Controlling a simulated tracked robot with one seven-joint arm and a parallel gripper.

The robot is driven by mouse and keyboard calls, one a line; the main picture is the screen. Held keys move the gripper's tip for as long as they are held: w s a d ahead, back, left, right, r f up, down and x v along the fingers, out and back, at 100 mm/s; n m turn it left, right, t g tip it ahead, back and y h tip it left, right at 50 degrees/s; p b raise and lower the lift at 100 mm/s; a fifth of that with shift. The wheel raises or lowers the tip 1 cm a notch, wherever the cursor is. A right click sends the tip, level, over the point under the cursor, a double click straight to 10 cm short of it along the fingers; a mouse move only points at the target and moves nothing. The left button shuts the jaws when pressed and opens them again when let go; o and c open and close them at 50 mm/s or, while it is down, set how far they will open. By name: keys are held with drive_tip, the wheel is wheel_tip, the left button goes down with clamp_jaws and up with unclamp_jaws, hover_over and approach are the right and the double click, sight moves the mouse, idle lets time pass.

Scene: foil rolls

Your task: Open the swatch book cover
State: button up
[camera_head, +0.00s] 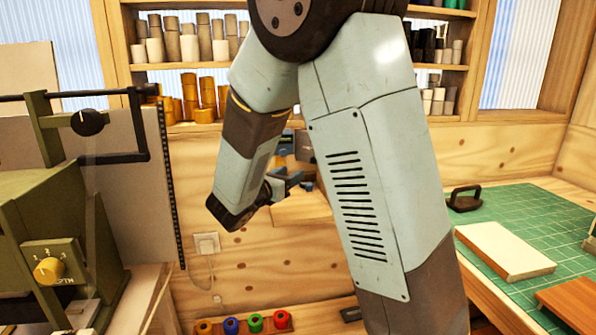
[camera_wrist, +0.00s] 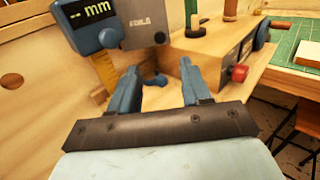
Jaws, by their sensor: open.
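My gripper (camera_head: 290,184) is open and empty in front of the wooden back wall, partly hidden by my own arm. In the wrist view its two blue fingers (camera_wrist: 160,78) stand apart, with a wooden bench surface beyond them. A cream, flat, book-like block with a brown edge (camera_head: 503,249) lies on the green mat at the right, well away from my gripper. It may be the swatch book; I see no label, and no raised cover shows. Part of a pale block (camera_wrist: 307,54) also shows at the right of the wrist view.
A green cutting mat (camera_head: 520,213) bears a dark handled tool (camera_head: 464,198) and a brown board (camera_head: 570,303). A gauge reading mm (camera_wrist: 88,22) and a wooden device with a red knob (camera_wrist: 239,73) stand near my fingers. A green machine (camera_head: 50,225) stands left.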

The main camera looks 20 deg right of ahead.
drive_tip(key=shift+v, duration=1.5)
